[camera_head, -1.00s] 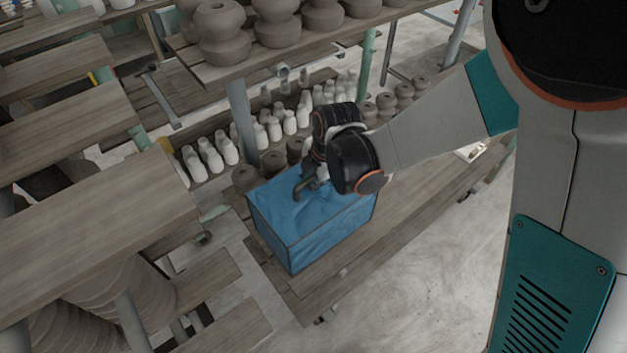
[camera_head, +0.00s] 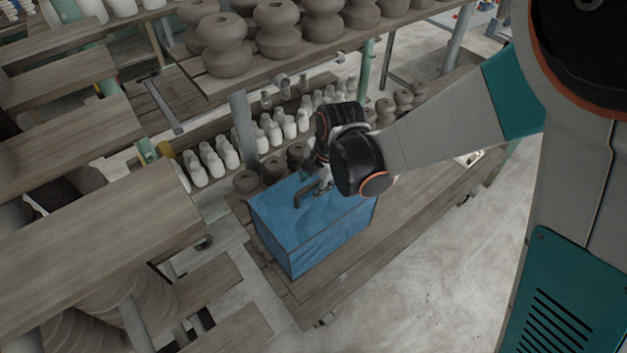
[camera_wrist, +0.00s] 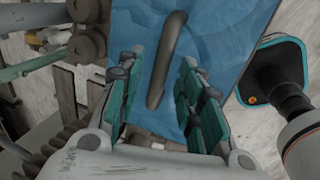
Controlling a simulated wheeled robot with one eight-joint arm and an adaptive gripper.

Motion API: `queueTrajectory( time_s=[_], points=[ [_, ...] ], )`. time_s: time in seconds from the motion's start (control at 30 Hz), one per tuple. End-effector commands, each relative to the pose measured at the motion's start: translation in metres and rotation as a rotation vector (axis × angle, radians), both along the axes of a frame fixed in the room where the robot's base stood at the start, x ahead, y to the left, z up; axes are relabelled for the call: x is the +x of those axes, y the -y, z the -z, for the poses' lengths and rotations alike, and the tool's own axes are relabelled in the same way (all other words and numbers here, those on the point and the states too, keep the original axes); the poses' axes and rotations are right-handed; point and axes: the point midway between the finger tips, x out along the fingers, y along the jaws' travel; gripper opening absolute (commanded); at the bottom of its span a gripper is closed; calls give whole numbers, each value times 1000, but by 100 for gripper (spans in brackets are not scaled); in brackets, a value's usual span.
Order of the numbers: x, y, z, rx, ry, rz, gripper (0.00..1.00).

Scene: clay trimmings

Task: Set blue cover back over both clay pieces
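The blue cover (camera_head: 335,215) is box-shaped, with a creased blue top and sides and thin dark edges. It stands upright on the wooden shelf board. A dark bent handle (camera_head: 300,198) rises from its top; the handle also shows in the wrist view (camera_wrist: 165,60). My gripper (camera_head: 321,184) is just above the cover's top, beside the handle. In the wrist view my gripper (camera_wrist: 162,98) is open, its green-padded fingers apart on either side of the handle's near end, with nothing held between them. The two clay pieces are not visible; whatever is under the cover is hidden.
Dark clay pots (camera_head: 245,181) stand close behind the cover, with several white bottles (camera_head: 215,158) beyond. A higher shelf (camera_head: 235,85) carries stacked clay forms. Wooden shelves fill the left. The board (camera_head: 420,200) right of the cover is mostly clear.

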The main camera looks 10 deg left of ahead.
Motion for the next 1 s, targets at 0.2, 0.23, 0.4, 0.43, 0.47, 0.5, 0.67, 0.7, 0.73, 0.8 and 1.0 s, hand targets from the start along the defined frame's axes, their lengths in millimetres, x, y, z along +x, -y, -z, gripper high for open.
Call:
queueTrajectory(
  time_s=[0.2, 0.23, 0.4, 0.43, 0.47, 0.5, 0.67, 0.7, 0.73, 0.8, 1.0],
  points=[
    [-8, 10, -50, 0, 0, 0, 34],
    [-9, 11, -54, 0, 0, 0, 34],
    [-14, 16, -76, 0, 0, 0, 34],
    [-14, 16, -78, 0, 0, 0, 34],
    [-15, 17, -80, 0, 0, 0, 34],
    [-15, 18, -83, 0, 0, 0, 34],
    [-16, 19, -86, 0, 0, 0, 34],
    [-16, 19, -86, 0, 0, 0, 34],
    [-16, 19, -86, 0, 0, 0, 34],
    [-16, 19, -86, 0, 0, 0, 34],
    [-16, 19, -86, 0, 0, 0, 34]
  ],
)
